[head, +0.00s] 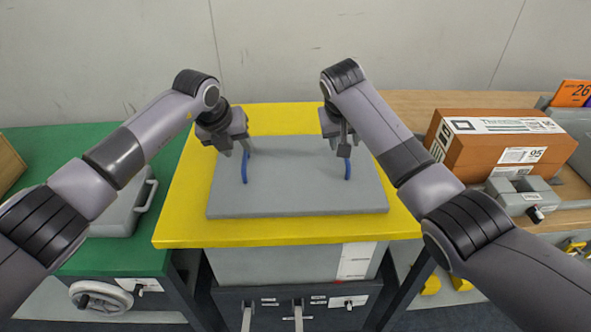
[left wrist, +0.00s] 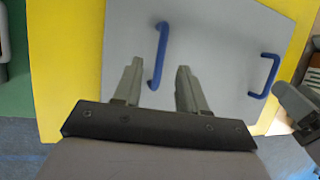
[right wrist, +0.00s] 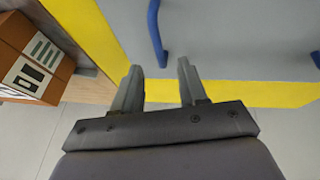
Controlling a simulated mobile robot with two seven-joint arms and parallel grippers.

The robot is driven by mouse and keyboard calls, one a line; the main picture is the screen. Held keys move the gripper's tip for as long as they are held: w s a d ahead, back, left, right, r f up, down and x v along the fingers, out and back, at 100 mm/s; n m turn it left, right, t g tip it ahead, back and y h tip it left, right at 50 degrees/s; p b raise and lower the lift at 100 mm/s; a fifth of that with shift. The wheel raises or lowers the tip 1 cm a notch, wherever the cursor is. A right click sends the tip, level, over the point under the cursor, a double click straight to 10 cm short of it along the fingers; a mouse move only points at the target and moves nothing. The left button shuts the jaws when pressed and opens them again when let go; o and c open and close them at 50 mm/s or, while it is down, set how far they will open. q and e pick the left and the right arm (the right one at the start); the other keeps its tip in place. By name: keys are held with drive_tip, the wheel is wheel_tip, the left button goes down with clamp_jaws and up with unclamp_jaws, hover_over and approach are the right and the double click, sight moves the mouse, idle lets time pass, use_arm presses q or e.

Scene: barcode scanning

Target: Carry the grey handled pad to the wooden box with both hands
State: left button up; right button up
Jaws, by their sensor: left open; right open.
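The grey pad (head: 290,194) lies flat on a yellow table top and carries two blue handles. My left gripper (head: 238,152) is open just above the left blue handle (head: 244,168). In the left wrist view the left handle (left wrist: 160,52) stands between the open fingers (left wrist: 157,80), with its far end reaching beyond them. My right gripper (head: 345,150) is open above the right blue handle (head: 348,168). In the right wrist view this handle (right wrist: 155,35) shows just ahead of the open fingertips (right wrist: 160,68). The wooden box (head: 500,142) is brown with white labels, at the right.
The yellow table top (head: 240,238) has a clear rim around the pad. A green table (head: 110,255) with a grey case (head: 125,212) is at the left. A grey device (head: 525,192) sits in front of the box on a wooden table (head: 430,103). A wall stands behind.

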sight(244, 157)
use_arm(q)
drive_tip(key=shift+x, duration=2.45)
use_arm(e)
drive_tip(key=shift+x, duration=2.45)
use_arm(q)
clamp_jaws()
use_arm(e)
clamp_jaws()
use_arm(q)
drive_tip(key=shift+r, duration=0.1)
use_arm(e)
drive_tip(key=shift+r, duration=0.1)
